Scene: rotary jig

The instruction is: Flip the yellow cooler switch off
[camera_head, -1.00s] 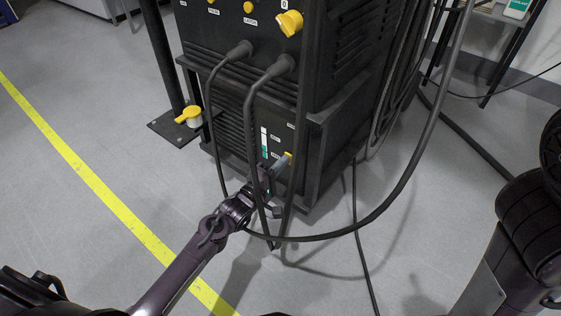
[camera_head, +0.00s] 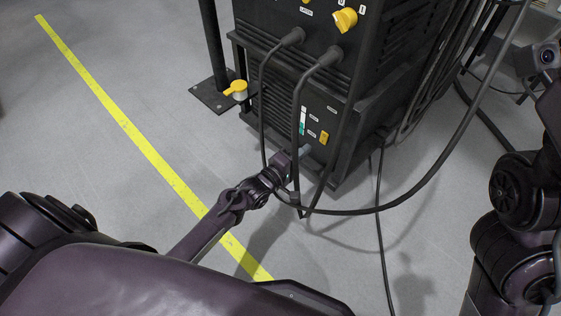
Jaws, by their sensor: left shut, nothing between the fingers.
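The yellow cooler switch (camera_head: 324,138) is a small yellow rocker on the lower front panel of the black machine (camera_head: 285,115), right of a white and teal level strip (camera_head: 302,122). It shows uncovered; its exact tilt is too small to tell. My left gripper (camera_head: 305,151) is shut and empty, just below and left of the switch, apart from it in the picture. Hanging cables pass in front of part of the gripper and wrist. My right arm shows at the right edge, but its gripper is not in view.
Thick black cables (camera_head: 424,187) hang from the machine's front and loop to the right. A larger yellow knob (camera_head: 345,19) sits higher on the machine. A yellow valve handle (camera_head: 236,88) stands at the left post. The grey floor with a yellow line (camera_head: 150,150) is clear at left.

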